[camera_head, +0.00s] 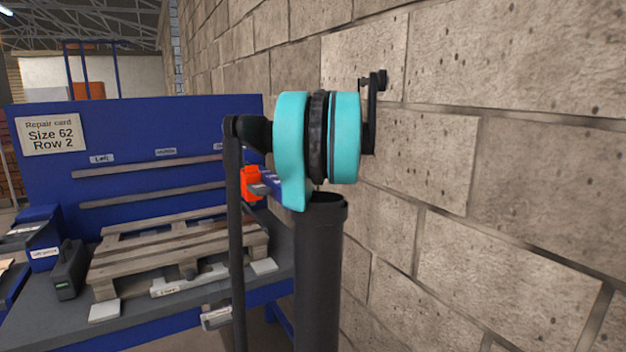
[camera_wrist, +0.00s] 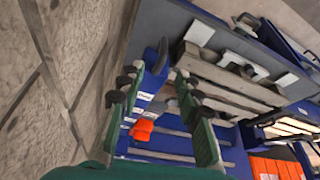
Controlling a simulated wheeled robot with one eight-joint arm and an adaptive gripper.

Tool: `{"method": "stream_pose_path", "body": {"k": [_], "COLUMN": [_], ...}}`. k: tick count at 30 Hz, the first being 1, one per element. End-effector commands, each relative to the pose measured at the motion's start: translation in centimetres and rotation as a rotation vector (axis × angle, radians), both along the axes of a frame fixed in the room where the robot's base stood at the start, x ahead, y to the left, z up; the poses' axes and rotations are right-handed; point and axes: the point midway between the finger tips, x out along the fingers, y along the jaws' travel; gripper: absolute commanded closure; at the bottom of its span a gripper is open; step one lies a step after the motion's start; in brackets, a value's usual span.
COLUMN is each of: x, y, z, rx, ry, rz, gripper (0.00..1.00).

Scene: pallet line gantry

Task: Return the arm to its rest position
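My arm rises in front of the block wall in the head view, folded at a teal joint; my gripper cannot be made out there. In the wrist view my gripper (camera_wrist: 156,80) shows two green fingers with dark pads, spread well apart. Nothing is held between them. Beyond the gap are a blue upright part with a white label and an orange item (camera_wrist: 142,130), apparently some way off.
A block wall (camera_head: 520,150) stands close on the right. A blue workbench (camera_head: 150,290) with a wooden pallet (camera_head: 170,245) lies left, its back panel bearing a card (camera_head: 50,133) reading "Size 62 Row 2". A dark case (camera_head: 68,270) stands beside the pallet.

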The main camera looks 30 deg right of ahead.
Motion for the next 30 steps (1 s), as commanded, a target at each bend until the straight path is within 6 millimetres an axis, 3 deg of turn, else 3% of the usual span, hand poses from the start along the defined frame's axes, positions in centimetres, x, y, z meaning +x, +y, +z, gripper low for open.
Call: {"method": "stream_pose_path", "body": {"k": [8, 11, 13, 17, 20, 24, 30], "x": [0.0, -0.1, -0.3, -1.8, -4.1, -8.6, -16.9], "y": [0.1, 1.4, 3.5, 9.4, 14.4, 20.5, 27.1], "z": [-0.1, -1.0, -2.6, -7.5, -12.0, -18.1, -26.4], "rx": [0.0, 0.0, 0.001, 0.001, 0.001, -0.002, -0.004], "ry": [0.0, 0.005, 0.011, 0.027, 0.038, 0.045, 0.039], "rz": [0.0, -0.003, -0.008, -0.034, -0.058, -0.096, -0.145], "gripper": [0.66, 0.66, 0.66, 0.66, 0.66, 0.66, 0.66]}}
